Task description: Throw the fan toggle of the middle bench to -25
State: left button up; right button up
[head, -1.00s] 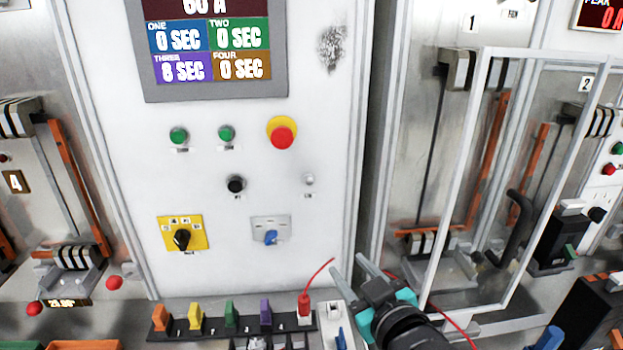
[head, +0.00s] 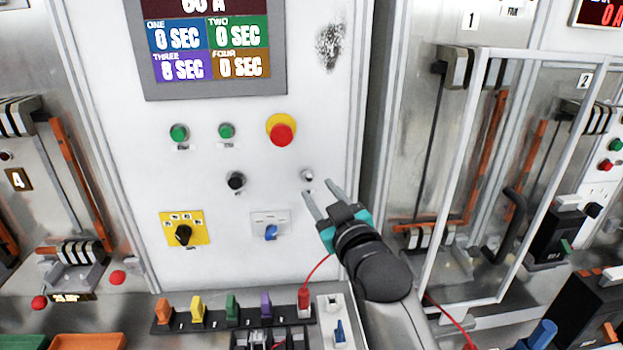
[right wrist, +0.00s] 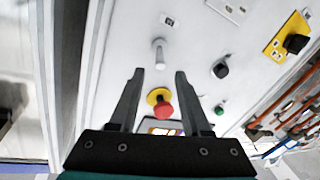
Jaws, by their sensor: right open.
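A small silver toggle (head: 308,175) stands on the white panel of the middle bench, right of a black knob and below the red mushroom button. I take it for the fan toggle; its label is too small to read. In the right wrist view the toggle (right wrist: 158,54) sticks out just beyond the fingertips, in line with the gap between them. My right gripper (head: 320,190) is open and empty, just below and right of the toggle in the head view. The fingers do not visibly touch it. My left gripper is not in view.
Coloured plugs (head: 232,306) line the bench below. A clear-fronted framed door (head: 428,290) stands right of my right arm.

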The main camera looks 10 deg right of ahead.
aim_at(311, 180)
jog(key=shift+x, duration=2.65)
grip_shut()
